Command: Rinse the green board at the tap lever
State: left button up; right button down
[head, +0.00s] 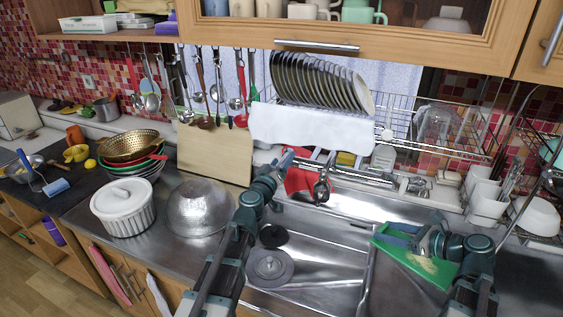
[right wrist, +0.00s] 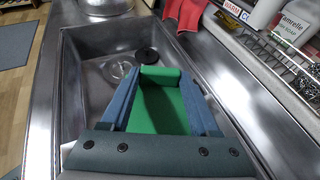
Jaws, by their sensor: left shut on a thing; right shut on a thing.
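The green board (head: 403,256) is held tilted over the right part of the sink, with a tan patch on its lower face. My right gripper (head: 396,236) is shut on it. In the right wrist view the green board (right wrist: 160,108) lies between the blue fingers. My left gripper (head: 287,157) is at the back of the sink, beside the metal tap (head: 322,188). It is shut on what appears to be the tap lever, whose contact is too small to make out. No running water can be made out.
A steel bowl (head: 198,208) and a white lidded pot (head: 124,207) stand left. A dish rack (head: 440,130) and white utensil holders (head: 488,200) are behind and right.

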pick_arm(q)
grip_shut()
jog(key=shift+r, duration=0.25)
pick_arm(e)
jog(key=shift+r, duration=0.25)
pick_arm(q)
jog(key=o, duration=1.2)
grip_release()
jog(key=shift+c, duration=0.2)
jog(key=shift+s, duration=0.1)
jog(key=v, duration=1.1)
jog(key=shift+s, duration=0.35)
jog(key=shift+a+f, duration=0.1)
pick_arm(e)
jog(key=shift+f, duration=0.1)
